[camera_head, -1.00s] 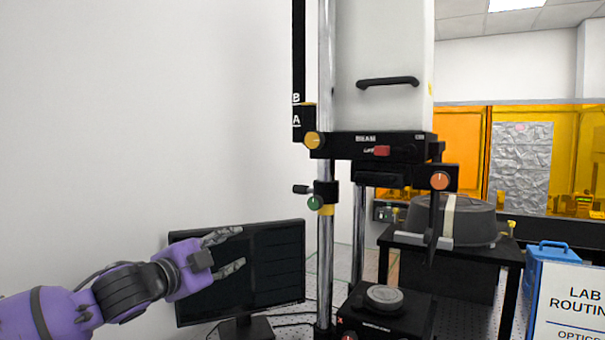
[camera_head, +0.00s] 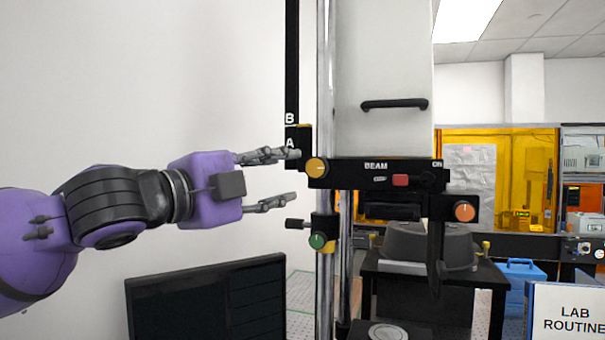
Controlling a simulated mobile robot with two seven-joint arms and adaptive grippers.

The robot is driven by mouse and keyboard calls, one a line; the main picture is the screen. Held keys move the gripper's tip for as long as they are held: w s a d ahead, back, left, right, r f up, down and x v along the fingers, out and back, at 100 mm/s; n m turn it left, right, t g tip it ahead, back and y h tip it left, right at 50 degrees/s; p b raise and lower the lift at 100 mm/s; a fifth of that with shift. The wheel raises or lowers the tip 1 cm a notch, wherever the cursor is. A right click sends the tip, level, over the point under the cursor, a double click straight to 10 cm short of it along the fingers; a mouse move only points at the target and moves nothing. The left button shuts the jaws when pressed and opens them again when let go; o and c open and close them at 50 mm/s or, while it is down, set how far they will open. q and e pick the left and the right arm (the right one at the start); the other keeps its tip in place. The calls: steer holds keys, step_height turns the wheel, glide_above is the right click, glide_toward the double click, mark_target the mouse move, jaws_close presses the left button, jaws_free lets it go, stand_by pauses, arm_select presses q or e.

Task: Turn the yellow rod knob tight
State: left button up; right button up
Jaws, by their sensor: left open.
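The yellow rod knob (camera_head: 316,168) is a round knob with a pale pointer line. It sits on the black clamp at the metal rod (camera_head: 325,90), just under the A mark. My left gripper (camera_head: 297,175) is open and empty. Its fingers point right, and the upper fingertip is close to the left side of the yellow knob. The lower finger is lower and to the left of the knob. I cannot tell whether the fingertip touches the clamp. A green knob (camera_head: 318,241) sits lower on the same rod. My right gripper is not in view.
The black BEAM panel (camera_head: 376,176) with a red switch (camera_head: 400,181) and an orange knob (camera_head: 464,212) is right of the rod. A black lever (camera_head: 297,224) sticks out left above the green knob. A monitor (camera_head: 205,300) stands below my arm.

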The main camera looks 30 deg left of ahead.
mark_target(314, 172)
arm_select(q)
steer(key=w, duration=0.2)
steer(key=w+d, duration=0.1)
steer(key=w, duration=0.4)
steer(key=shift+w+d+r, duration=0.2)
steer(key=shift+d+r, duration=0.15)
